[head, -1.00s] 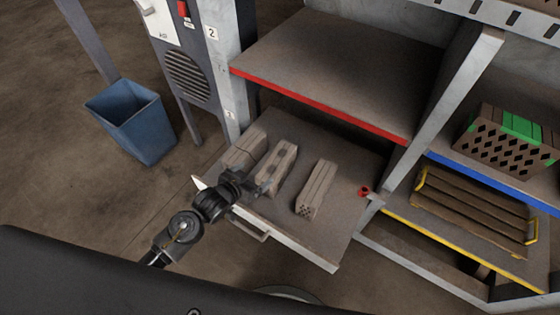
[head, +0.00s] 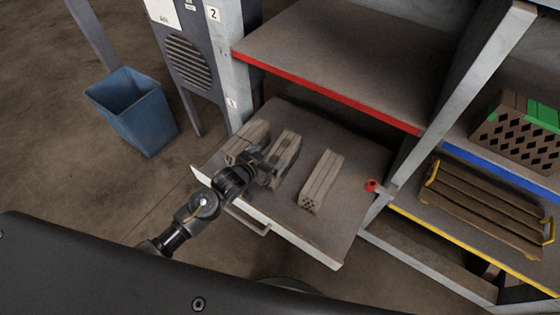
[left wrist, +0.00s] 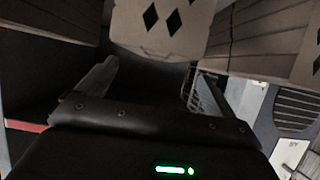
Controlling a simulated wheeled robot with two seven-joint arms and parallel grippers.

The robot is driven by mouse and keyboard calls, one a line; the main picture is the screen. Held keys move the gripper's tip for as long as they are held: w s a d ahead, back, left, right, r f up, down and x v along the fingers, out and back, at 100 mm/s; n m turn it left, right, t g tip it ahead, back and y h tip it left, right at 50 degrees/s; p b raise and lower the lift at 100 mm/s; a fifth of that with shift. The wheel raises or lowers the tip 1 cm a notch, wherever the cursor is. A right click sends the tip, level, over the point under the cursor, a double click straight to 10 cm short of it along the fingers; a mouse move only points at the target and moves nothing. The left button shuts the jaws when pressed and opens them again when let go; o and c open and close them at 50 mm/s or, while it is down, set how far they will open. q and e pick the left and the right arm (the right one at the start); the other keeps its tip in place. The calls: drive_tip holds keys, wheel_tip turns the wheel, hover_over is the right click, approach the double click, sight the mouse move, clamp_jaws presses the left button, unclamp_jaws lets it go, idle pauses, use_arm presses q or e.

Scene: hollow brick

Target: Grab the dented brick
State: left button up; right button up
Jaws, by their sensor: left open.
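Three grey-brown hollow bricks lie in the pulled-out drawer: a left brick (head: 247,135), a middle brick (head: 287,146) and a right brick (head: 321,178). I cannot tell for sure which is dented. My left gripper (head: 268,163) is open at the near end of the middle brick and hides that end. In the left wrist view a brick end with diamond holes (left wrist: 165,25) shows just beyond the open left gripper (left wrist: 150,78), its lower edge uneven. Another brick (left wrist: 270,35) is close beside it. My right gripper is not in view.
The drawer (head: 345,215) has free room right of the bricks, with a handle at its front. A red-edged shelf (head: 335,55) overhangs its back. A blue bin (head: 135,112) stands left.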

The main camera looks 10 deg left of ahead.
sight(278, 153)
use_arm(q)
drive_tip(key=x, duration=0.4)
drive_tip(key=shift+w+d+f, duration=0.15)
drive_tip(key=shift+d+f, duration=0.2)
drive_tip(key=shift+w+d+f, duration=0.1)
drive_tip(key=shift+w, duration=0.1)
drive_tip(key=c, duration=2)
clamp_jaws()
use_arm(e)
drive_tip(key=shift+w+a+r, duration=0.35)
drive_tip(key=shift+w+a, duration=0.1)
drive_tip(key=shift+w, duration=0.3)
